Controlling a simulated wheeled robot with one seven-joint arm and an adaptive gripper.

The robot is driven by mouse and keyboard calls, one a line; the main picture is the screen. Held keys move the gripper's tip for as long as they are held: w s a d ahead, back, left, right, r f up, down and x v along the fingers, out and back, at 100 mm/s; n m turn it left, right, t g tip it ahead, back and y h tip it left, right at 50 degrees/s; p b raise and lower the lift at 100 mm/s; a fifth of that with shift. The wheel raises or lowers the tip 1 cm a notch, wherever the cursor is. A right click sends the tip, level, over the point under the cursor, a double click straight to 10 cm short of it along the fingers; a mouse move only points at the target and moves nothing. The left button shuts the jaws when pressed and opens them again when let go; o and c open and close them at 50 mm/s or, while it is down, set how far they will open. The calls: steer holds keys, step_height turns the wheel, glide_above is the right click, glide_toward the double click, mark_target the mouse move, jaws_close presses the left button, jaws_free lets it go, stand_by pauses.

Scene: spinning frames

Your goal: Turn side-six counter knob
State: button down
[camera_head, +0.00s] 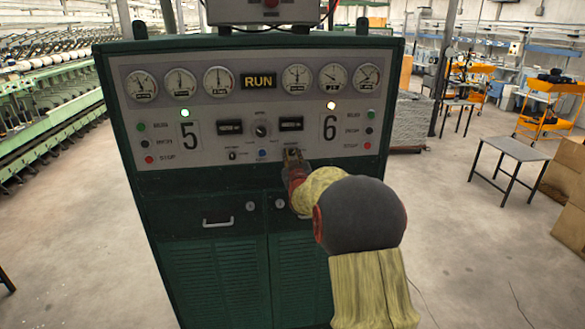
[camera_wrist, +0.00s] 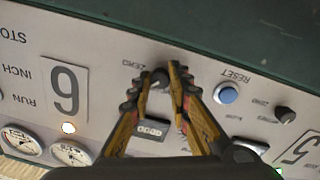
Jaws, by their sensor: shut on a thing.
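The side-six counter knob (camera_wrist: 160,79) is a small dark knob on the grey panel, under the side-six counter window and by a ZERO label. It shows between my fingertips in the wrist view, which is upside down. My gripper (camera_wrist: 167,76) is shut on it, one yellow-and-black finger on each side. In the head view my gripper (camera_head: 294,158) reaches the panel below the right counter window (camera_head: 291,124) and hides the knob. The counter window also shows in the wrist view (camera_wrist: 152,129), partly behind a finger. The big 6 label (camera_head: 330,127) is to its right.
A blue RESET button (camera_wrist: 228,94) is close beside my gripper, and the other side's small knob (camera_wrist: 285,114) lies beyond it. A centre dial (camera_head: 261,129) sits between the counters. Open floor lies right of the cabinet.

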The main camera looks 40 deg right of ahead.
steer(key=n+b, duration=0.4)
steer(key=b, duration=0.1)
steer(key=shift+f+n, duration=0.2)
steer(key=shift+n, duration=0.1)
steer(key=n+b, duration=0.4)
steer(key=shift+r+t, duration=0.15)
steer(key=shift+t, duration=0.15)
steer(key=shift+n, duration=0.4)
steer(key=c, duration=1.7)
jaws_free()
steer(key=shift+o, duration=0.3)
steer(key=r+v, duration=0.1)
steer(key=v, duration=1.1)
steer(key=shift+f+y, duration=0.3)
